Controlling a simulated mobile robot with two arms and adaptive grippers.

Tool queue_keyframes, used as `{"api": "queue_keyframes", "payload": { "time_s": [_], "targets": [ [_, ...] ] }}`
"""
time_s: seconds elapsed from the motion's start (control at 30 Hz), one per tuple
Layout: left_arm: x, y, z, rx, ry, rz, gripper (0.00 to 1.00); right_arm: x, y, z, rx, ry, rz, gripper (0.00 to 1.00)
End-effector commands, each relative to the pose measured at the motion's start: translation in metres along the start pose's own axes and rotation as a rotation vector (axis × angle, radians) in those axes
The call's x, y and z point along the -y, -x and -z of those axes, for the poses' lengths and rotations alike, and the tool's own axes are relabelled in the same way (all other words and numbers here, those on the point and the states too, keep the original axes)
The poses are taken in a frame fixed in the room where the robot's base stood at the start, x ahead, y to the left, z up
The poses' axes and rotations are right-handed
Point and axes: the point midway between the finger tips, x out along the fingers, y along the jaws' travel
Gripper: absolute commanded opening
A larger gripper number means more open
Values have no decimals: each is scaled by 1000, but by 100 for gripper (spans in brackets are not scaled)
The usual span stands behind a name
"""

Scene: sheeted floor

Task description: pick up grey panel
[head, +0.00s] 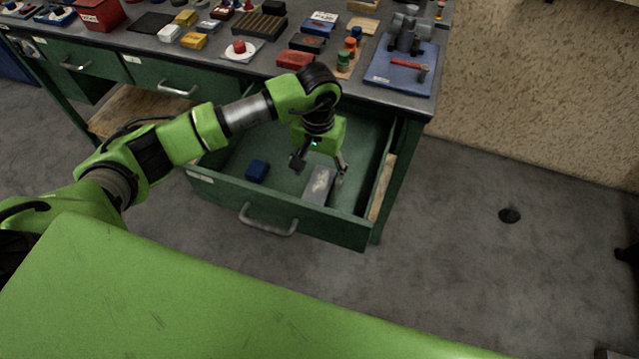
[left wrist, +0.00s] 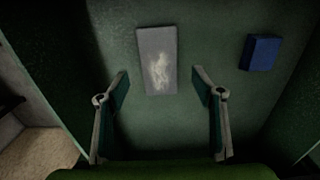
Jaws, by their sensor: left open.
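The grey panel (head: 319,186) is a flat grey rectangle with a pale smudge. It lies on the floor of the open green drawer (head: 222,187), near the drawer's right side in the head view. The panel also shows in the left wrist view (left wrist: 157,62), at the top middle. My left gripper (head: 320,168) is inside the drawer, above the panel's far end. In the left wrist view its two fingers (left wrist: 160,88) are wide apart with nothing between them, and the panel lies beyond the tips. My right gripper is not in view.
A blue block (head: 257,171) lies in the drawer left of the panel; it also shows in the left wrist view (left wrist: 261,53). The drawer walls stand around both. The workbench top (head: 225,67) above holds many tools and boxes. Floor (head: 470,250) to the right is mostly clear.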

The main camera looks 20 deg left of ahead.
Motion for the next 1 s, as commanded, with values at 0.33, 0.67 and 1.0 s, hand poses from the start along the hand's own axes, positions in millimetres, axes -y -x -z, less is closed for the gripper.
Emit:
{"api": "queue_keyframes", "payload": {
  "time_s": [0.33, 0.67, 1.0],
  "targets": [
    [-2, -46, 2, 4, 0, 0, 61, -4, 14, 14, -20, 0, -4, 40],
    [-2, -49, 2, 1, -1, 0, 48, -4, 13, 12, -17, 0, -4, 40],
    [-2, -48, 3, 0, 0, 0, 13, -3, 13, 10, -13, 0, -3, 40]
  ]
}}
